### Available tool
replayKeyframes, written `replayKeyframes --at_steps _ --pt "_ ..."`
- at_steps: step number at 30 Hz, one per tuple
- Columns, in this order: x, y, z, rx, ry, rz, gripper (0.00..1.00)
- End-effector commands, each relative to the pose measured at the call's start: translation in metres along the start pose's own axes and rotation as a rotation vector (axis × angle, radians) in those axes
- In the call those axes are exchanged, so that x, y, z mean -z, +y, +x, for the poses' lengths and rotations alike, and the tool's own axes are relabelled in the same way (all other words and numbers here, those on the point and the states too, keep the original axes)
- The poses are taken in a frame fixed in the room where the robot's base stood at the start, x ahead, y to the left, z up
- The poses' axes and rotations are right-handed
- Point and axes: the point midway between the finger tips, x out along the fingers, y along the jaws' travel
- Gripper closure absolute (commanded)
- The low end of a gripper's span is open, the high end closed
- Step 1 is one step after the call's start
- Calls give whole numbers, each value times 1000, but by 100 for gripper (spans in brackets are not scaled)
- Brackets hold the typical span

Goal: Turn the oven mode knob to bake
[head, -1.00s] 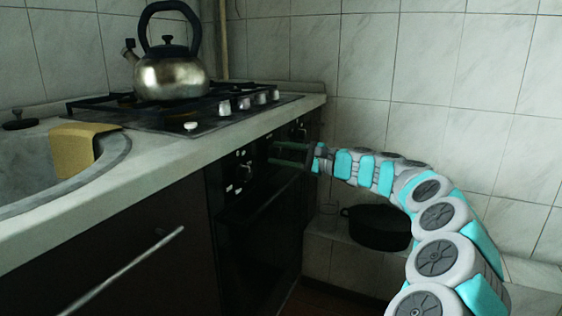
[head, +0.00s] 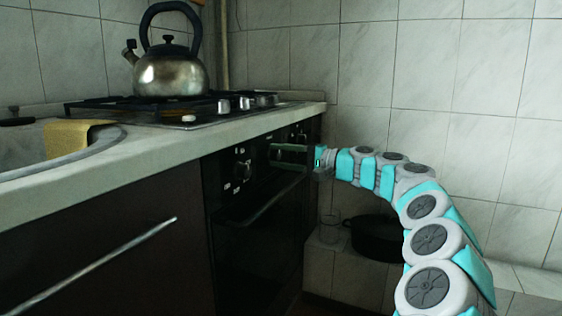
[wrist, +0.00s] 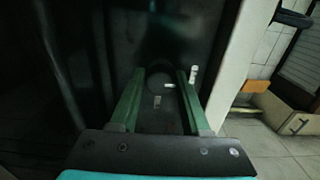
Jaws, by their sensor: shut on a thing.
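The black oven (head: 255,215) stands under the counter. Its front panel carries a left knob (head: 242,171) with white marks around it and another knob (head: 300,138) at the far right. My gripper (head: 272,154) is at the panel between these two, its green fingers pointing left, to the right of the left knob. In the wrist view my gripper (wrist: 161,72) has its fingers on either side of a dark rounded shape, and it is shut on this dark knob (wrist: 160,76). White marks show close by. The knob's setting cannot be read.
A steel kettle (head: 172,72) stands on the gas hob (head: 130,110) above the oven. A dark pot (head: 375,238) and a glass (head: 329,228) stand on a tiled ledge below my arm. The tiled wall (head: 420,80) bounds the right side.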

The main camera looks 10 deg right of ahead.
Motion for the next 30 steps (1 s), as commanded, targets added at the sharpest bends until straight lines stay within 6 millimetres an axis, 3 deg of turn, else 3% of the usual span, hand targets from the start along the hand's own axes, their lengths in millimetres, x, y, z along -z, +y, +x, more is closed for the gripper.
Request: replayKeyframes --at_steps 15,16,23,30 --pt "-1 1 1 -3 -3 -20 100" --pt "-1 2 1 -3 -3 -20 52" --pt "0 1 1 -2 -2 -19 28" --pt "0 0 0 -1 -1 -19 28"
